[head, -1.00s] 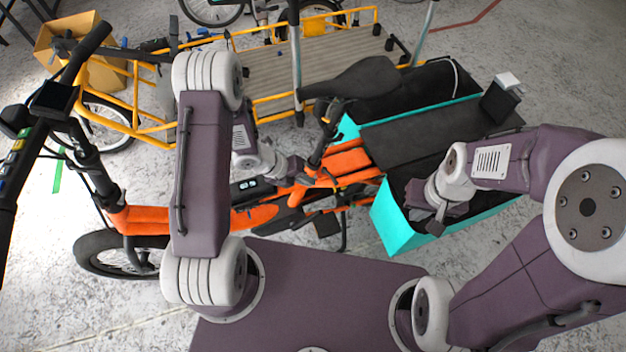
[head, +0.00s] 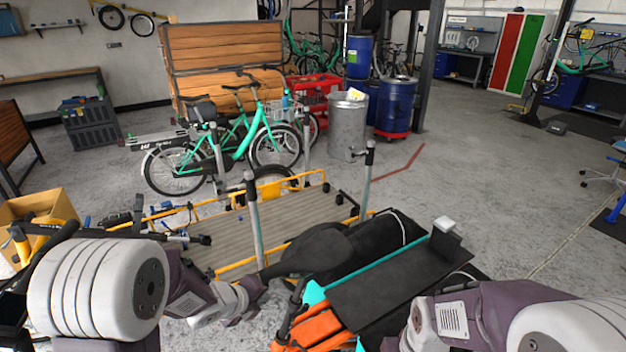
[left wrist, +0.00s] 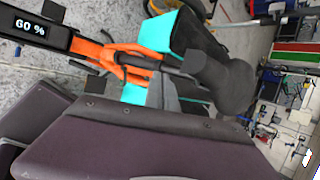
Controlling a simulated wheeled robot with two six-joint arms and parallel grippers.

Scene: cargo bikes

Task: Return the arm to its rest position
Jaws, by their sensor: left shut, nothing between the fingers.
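My left arm comes in from the lower left of the head view. Its gripper (head: 256,290) is small and partly blurred into the dark saddle behind it; it is shut and holds nothing. The orange cargo bike (head: 315,328) is in front of me, with its black saddle (head: 318,246) just right of the gripper. In the left wrist view the saddle (left wrist: 222,78), the orange frame (left wrist: 95,50) and a display reading "60 %" (left wrist: 30,28) show. My right arm is at the lower right of the head view; its gripper is not visible.
A yellow-framed cargo bike with a wooden deck (head: 290,215) stands beyond. A cardboard box (head: 45,207) is at the left. The cargo box with its black lid (head: 395,290) is close at right. Open concrete floor (head: 480,160) lies right of centre.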

